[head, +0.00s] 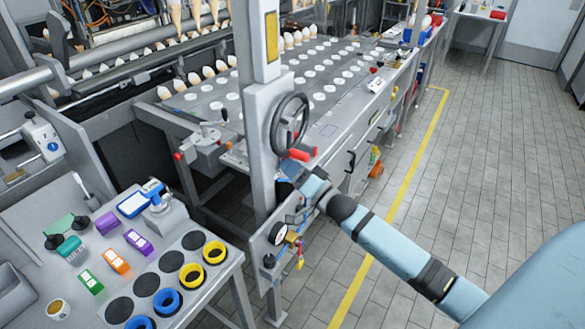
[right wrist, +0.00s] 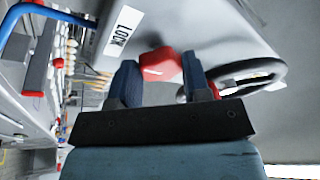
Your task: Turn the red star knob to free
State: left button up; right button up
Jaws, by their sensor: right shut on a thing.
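The red star knob (right wrist: 160,65) is between the two fingers of my right gripper (right wrist: 162,80) in the right wrist view. The fingers are closed on its sides. A white label reading LOCK (right wrist: 122,32) is on the grey surface beside the knob. No label reading free can be made out. In the head view my right gripper (head: 291,172) is at the grey upright post (head: 259,120), just below the black handwheel (head: 290,122). My left gripper is not in view.
A red handle (head: 303,154) sits just below the handwheel, close to my right gripper. A pressure gauge (head: 278,233) is on the panel below. A side table (head: 205,290) with coloured rings and blocks stands at left. The tiled floor at right is open beyond a yellow line.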

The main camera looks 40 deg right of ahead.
jog(key=shift+w+d+r+n+g+y+b, duration=0.15)
jog(key=shift+n+g+y, duration=0.85)
jog(key=shift+n, duration=2.85)
jog(key=shift+d+f+n+g+y+b, duration=0.1)
jog(key=shift+n+g+y, duration=0.9)
jog(key=shift+n, duration=2.9)
jog(key=shift+w+d+r+n+g+y+b, duration=0.15)
jog(key=shift+n+g+y, duration=0.35)
jog(key=shift+n+y, duration=2.2)
jog(key=n+h, duration=0.2)
jog(key=shift+s+f+n, duration=0.1)
jog(key=shift+s+n, duration=0.05)
jog(key=shift+n, duration=0.2)
jog(key=o, duration=0.9)
jog(key=shift+d, duration=0.1)
